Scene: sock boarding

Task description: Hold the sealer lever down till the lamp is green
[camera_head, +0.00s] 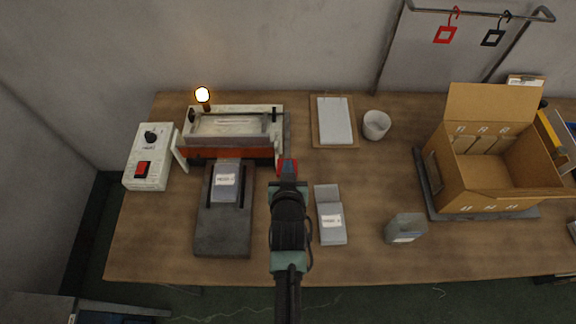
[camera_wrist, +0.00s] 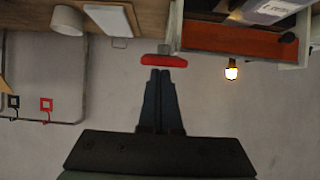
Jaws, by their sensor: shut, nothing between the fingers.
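The sealer (camera_head: 233,124) is a cream unit with an orange-red front band (camera_wrist: 230,40), at the back left of the table. The lever's red handle (camera_wrist: 164,61) is at the sealer's right side. My gripper (camera_wrist: 160,72) is shut and empty, its fingertips right at the red handle; I cannot tell if they touch. In the head view my gripper (camera_head: 288,177) covers part of the lever. A grey pouch (camera_head: 226,182) lies at the sealer's front on a dark stand (camera_head: 223,238).
A control box (camera_head: 148,158) with a red switch stands left of the sealer. Another pouch (camera_head: 330,222), a grey container (camera_head: 405,228), a white cup (camera_head: 376,124), a clipboard (camera_head: 335,120) and an open carton (camera_head: 490,155) are to the right. The table's front middle is mostly clear.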

